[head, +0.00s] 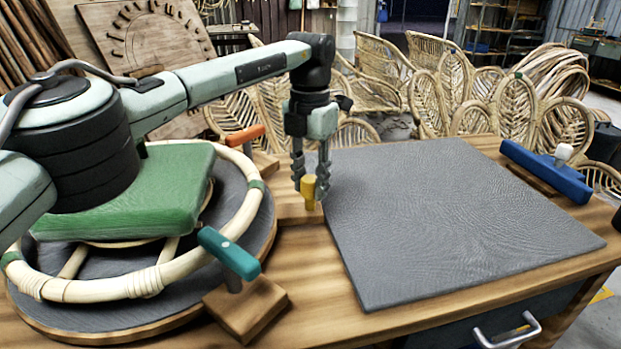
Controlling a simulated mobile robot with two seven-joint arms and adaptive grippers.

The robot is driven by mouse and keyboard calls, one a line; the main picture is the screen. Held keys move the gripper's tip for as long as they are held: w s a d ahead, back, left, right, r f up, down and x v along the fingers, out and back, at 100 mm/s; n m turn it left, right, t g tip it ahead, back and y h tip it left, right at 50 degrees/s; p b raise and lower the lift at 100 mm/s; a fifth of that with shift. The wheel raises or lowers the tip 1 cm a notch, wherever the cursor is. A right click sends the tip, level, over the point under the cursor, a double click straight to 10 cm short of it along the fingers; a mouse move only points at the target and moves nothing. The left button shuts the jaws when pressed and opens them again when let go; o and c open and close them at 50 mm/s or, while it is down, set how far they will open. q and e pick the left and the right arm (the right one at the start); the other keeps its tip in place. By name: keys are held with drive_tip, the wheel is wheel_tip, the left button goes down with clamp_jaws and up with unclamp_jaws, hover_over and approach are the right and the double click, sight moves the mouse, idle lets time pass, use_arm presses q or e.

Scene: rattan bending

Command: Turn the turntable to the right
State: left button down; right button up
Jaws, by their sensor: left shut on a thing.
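The turntable (228,270) is a round wooden disc with a grey top at the left of the bench. On it lies a rattan ring (107,290) with green bands, around a green cushion (128,197). My left arm reaches across above them. My left gripper (309,192) points down just right of the turntable, shut on a yellow peg (308,192) that stands at a wooden block (290,211) by the disc's edge. The lower part of the grip is partly hidden by the fingers. My right gripper is not in view.
A teal-handled clamp (230,253) on a wooden block stands at the disc's front right edge. An orange-handled clamp (245,135) is behind. A grey mat (450,210) covers the bench's right side and is clear. A blue tool (546,170) lies beyond it.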

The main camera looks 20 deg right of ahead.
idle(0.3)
use_arm(q)
drive_tip(key=c, duration=1.1)
unclamp_jaws()
